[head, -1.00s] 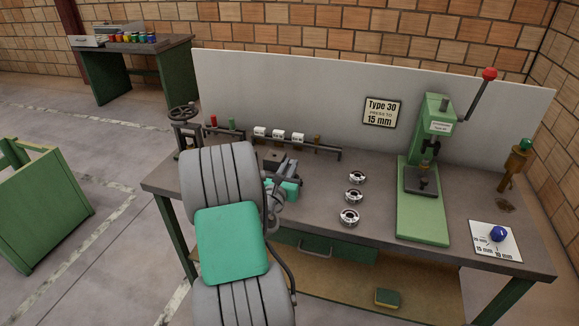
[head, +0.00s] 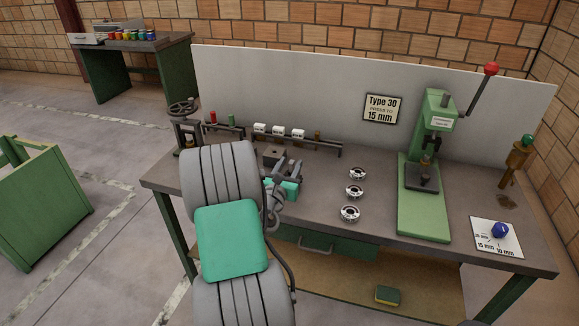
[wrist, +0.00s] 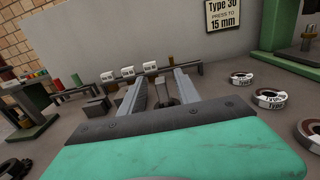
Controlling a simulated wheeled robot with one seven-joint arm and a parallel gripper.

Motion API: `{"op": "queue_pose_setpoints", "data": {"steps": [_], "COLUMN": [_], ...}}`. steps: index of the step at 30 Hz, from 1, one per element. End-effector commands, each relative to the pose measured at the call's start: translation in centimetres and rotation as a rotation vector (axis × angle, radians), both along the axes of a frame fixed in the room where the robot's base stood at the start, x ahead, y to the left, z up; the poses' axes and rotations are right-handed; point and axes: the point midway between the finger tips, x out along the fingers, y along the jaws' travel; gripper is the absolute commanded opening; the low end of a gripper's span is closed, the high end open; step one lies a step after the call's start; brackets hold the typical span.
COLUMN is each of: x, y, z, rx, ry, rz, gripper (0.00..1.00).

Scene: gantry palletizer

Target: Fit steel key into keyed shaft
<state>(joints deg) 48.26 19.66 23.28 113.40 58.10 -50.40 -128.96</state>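My gripper (wrist: 160,85) points toward the back of the workbench, its two grey fingers apart. In the wrist view a small grey upright piece (wrist: 161,92) shows between the fingers; I cannot tell whether it is the steel key or part of a fixture behind, and no clear contact shows. In the head view my gripper (head: 285,170) is partly hidden by my arm, near a dark block (head: 272,154) on the bench. I cannot make out the keyed shaft or its slot for certain.
A rack with white tags (head: 279,131) runs along the back panel. Three ring-shaped parts stand right of my gripper, one of them nearest the front (head: 350,213). A green press (head: 425,210) and a blue knob (head: 500,230) are farther right. A handwheel fixture (head: 184,112) is at left.

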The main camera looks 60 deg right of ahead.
Motion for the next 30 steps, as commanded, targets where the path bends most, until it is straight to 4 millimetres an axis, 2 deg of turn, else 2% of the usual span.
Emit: {"op": "queue_pose_setpoints", "data": {"steps": [6, 15, 18, 30], "x": [0.0, -0.8, -1.1, -1.2], "y": [0.7, 6.4, 7.5, 7.7], "z": [-0.1, -0.3, -0.2, 0.0], "rx": [0.001, 0.001, 0.000, 0.000], "ry": [0.001, 0.000, 0.000, 0.000], "rz": [0.001, 0.004, 0.002, 0.000], "gripper": [0.39, 0.39, 0.39, 0.39]}}
